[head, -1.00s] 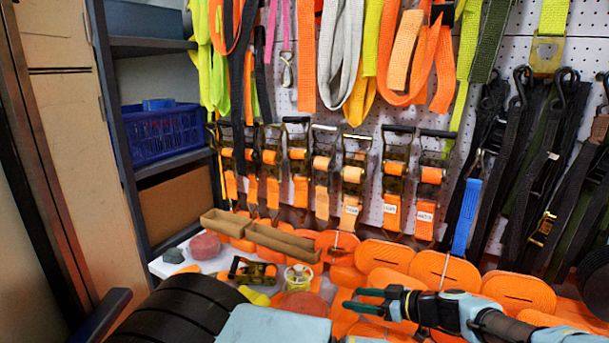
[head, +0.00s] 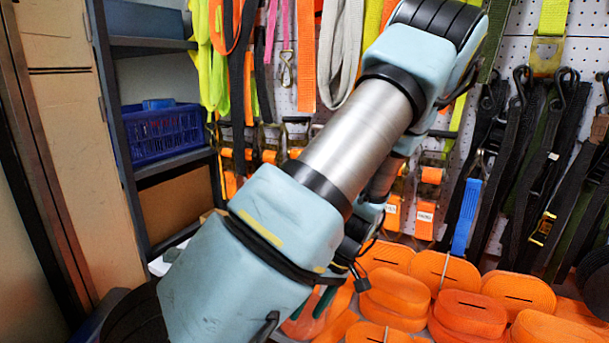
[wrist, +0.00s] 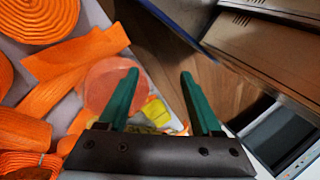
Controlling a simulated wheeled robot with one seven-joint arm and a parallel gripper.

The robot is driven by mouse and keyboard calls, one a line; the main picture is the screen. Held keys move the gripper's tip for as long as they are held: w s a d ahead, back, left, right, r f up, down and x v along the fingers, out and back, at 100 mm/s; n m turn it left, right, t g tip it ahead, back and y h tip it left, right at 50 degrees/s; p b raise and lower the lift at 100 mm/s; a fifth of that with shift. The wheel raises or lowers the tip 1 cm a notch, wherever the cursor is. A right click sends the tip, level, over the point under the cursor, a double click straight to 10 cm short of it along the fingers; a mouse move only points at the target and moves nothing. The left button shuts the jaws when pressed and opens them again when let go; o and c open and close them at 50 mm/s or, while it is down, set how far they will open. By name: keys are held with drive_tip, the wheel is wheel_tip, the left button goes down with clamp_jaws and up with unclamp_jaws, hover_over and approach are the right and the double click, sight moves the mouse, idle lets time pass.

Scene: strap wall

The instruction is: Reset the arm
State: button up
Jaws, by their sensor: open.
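My gripper shows in the wrist view (wrist: 160,95), its two green fingers apart with nothing between them. It is over the edge of the table, with wooden floor beyond the fingertips. A round reddish item (wrist: 103,84) lies behind the left finger, and a yellow item (wrist: 155,112) lies between the fingers farther down. In the head view my arm rises across the middle and bends over near the top, hiding much of the wall and table. The green fingers show only in part below the arm.
Orange strap rolls (head: 470,312) cover the table at the right. Straps and ratchets hang on the white pegboard (head: 498,45) behind. A shelf with a blue basket (head: 160,132) stands at the left. Brown cardboard (wrist: 265,50) shows at the right in the wrist view.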

drive_tip(key=s+a+r+m+t+h, duration=0.1)
drive_tip(key=a+r+m+t+h, duration=0.2)
drive_tip(key=r, duration=0.5)
drive_tip(key=s+a+r+m+h, duration=0.15)
drive_tip(key=a+r+m, duration=0.3)
drive_tip(key=r, duration=0.45)
wheel_tip(320, 180, up, 32)
drive_tip(key=p, duration=3.3)
drive_tip(key=shift+w+a+r+h, duration=0.15)
drive_tip(key=shift+w+r+h, duration=0.1)
drive_tip(key=shift+w+h, duration=0.2)
drive_tip(key=shift+n, duration=0.25)
